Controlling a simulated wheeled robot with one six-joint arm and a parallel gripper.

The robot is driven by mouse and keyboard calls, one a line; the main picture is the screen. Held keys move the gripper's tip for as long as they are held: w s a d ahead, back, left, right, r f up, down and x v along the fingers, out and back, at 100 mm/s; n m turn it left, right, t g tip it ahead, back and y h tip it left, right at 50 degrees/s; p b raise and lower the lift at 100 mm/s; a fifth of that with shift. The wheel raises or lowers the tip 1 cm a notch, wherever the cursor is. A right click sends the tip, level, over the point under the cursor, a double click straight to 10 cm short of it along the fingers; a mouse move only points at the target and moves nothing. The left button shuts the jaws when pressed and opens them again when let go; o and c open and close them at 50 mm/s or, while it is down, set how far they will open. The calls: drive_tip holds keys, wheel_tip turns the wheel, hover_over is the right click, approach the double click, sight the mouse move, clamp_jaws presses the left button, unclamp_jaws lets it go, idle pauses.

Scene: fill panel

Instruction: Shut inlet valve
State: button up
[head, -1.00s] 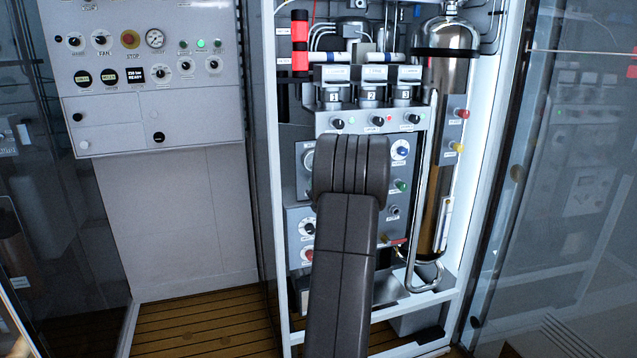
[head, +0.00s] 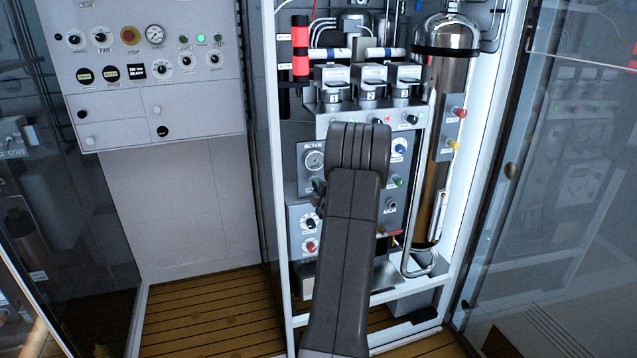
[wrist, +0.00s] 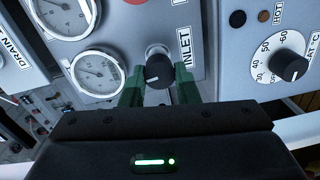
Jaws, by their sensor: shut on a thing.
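In the wrist view, the inlet valve is a round black knob (wrist: 159,71) with a small white mark on its face. It sits on a silvery stem beside the "INLET" lettering (wrist: 185,44). The two green fingers of my gripper (wrist: 158,84) stand on either side of the knob and are shut on it. The exact contact faces are partly hidden. In the head view, my dark arm covers the middle of the panel and hides the inlet knob and most of the gripper.
Two round gauges (wrist: 97,73) are close to the left of the knob in the wrist view. A temperature dial (wrist: 289,66) is at the right. In the head view, a tall metal cylinder (head: 440,120) stands right of my arm, and a glass door (head: 560,150) is farther right.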

drive_tip(key=shift+m+p, duration=0.45)
drive_tip(key=shift+m, duration=0.15)
drive_tip(key=o, duration=1)
drive_tip(key=shift+c, duration=0.2)
drive_tip(key=b+v, duration=0.1)
drive_tip(key=v, duration=1.2)
drive_tip(key=shift+s+b, duration=0.4)
drive_tip(key=shift+d, duration=0.1)
